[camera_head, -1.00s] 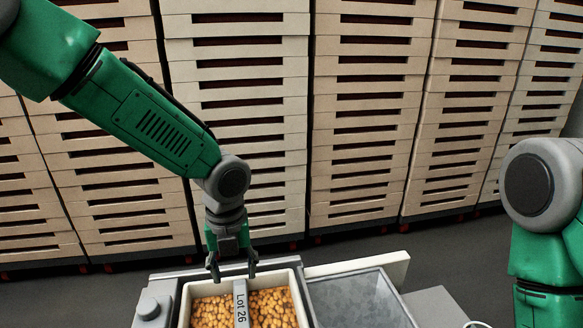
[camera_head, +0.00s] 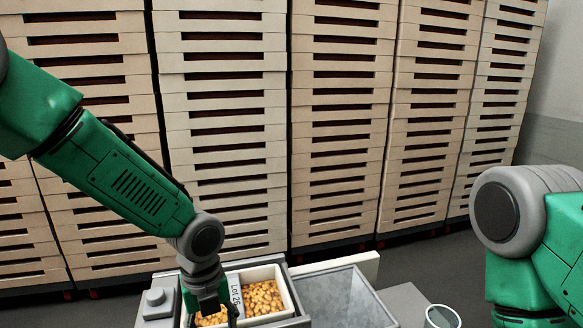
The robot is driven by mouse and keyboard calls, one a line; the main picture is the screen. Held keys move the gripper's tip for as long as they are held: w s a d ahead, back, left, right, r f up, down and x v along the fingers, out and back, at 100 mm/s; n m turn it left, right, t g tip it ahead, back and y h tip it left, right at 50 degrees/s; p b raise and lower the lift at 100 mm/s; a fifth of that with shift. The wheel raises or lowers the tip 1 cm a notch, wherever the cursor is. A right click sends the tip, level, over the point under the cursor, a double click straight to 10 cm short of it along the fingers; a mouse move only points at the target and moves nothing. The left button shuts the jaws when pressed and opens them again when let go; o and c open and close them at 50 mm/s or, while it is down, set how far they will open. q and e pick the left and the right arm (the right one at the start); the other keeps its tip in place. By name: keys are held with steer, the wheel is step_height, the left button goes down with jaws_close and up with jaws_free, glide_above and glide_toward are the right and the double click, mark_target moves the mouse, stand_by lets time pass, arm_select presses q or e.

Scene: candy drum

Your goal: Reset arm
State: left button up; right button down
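My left arm comes in from the left, and its gripper (camera_head: 212,314) points down over the left part of a cream tray (camera_head: 290,290). Its two fingers look apart, close to the yellow-orange candies (camera_head: 262,298) in the tray. I see nothing held between the fingers, though the tips are near the picture's lower edge. A grey "Lot 26" label bar (camera_head: 236,291) crosses the tray just right of the gripper. My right arm shows at the right edge, but its gripper is out of view.
A grey open bin (camera_head: 345,298) stands right of the tray. A grey block with a round knob (camera_head: 155,298) stands left of it. A round white-rimmed thing (camera_head: 442,316) is at the lower right. Tall stacks of beige crates (camera_head: 340,120) line the back.

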arm_select(q)
steer(key=s+a+f+n+h+b, duration=0.2)
steer(key=s+f+n, duration=1.15)
steer(key=f, duration=0.35)
steer(key=s+a+f+n+y+b, duration=0.1)
steer(key=s+a+f+n, duration=0.2)
steer(key=s+a+n, duration=0.2)
steer(key=s+a+f+n+y+b, duration=0.1)
steer(key=s+a+f+n, duration=0.2)
steer(key=s+a+n, duration=0.3)
steer(key=s+n, duration=0.2)
steer(key=n, duration=0.3)
steer(key=shift+a+f+n+t+y, duration=0.2)
steer(key=shift+f+n+t+y, duration=0.1)
steer(key=shift+f+n+t, duration=0.1)
arm_select(e)
steer(key=f, duration=0.4)
steer(key=shift+w+d+f, duration=0.2)
steer(key=shift+d+f, duration=0.05)
steer(key=shift+f, duration=0.15)
arm_select(q)
steer(key=shift+w, duration=0.2)
